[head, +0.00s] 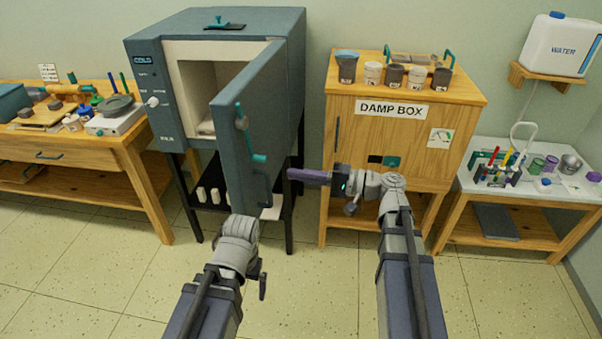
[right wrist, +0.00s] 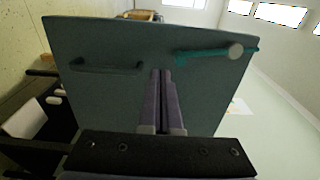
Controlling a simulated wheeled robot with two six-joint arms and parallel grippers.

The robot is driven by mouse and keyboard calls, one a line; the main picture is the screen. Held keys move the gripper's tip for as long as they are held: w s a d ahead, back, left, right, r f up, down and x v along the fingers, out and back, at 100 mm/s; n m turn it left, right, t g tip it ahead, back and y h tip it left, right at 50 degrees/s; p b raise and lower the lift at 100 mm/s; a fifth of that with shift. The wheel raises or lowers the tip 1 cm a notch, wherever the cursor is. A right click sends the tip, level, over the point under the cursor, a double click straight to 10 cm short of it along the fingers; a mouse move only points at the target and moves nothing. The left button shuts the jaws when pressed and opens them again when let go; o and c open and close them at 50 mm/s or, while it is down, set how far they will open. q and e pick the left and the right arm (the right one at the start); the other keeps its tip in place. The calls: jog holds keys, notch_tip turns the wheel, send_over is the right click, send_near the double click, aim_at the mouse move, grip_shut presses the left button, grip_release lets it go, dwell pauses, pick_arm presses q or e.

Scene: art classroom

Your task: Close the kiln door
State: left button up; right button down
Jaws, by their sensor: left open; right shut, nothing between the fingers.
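The blue-grey kiln (head: 285,30) stands at the middle left in the head view. Its door (head: 262,110) is wide open, hinged at the right and swung out towards me. The door's outer face carries a teal latch (head: 258,158) and a dark handle, which also shows in the right wrist view (right wrist: 105,66). My right gripper (head: 292,176) is shut and empty, its fingers pointing at the outer face; in the right wrist view the fingertips (right wrist: 161,72) overlap the door; contact is unclear. My left gripper (head: 240,228) is low, before the door's bottom edge; its fingers are mostly hidden.
The wooden damp box (head: 380,140) stands just right of the door, close to my right arm. A workbench (head: 145,165) with tools is at the left, a small table (head: 500,200) at the right. The tiled floor in front is free.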

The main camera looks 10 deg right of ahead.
aim_at(248, 167)
jog(key=x, duration=1)
jog(key=shift+a, duration=0.1)
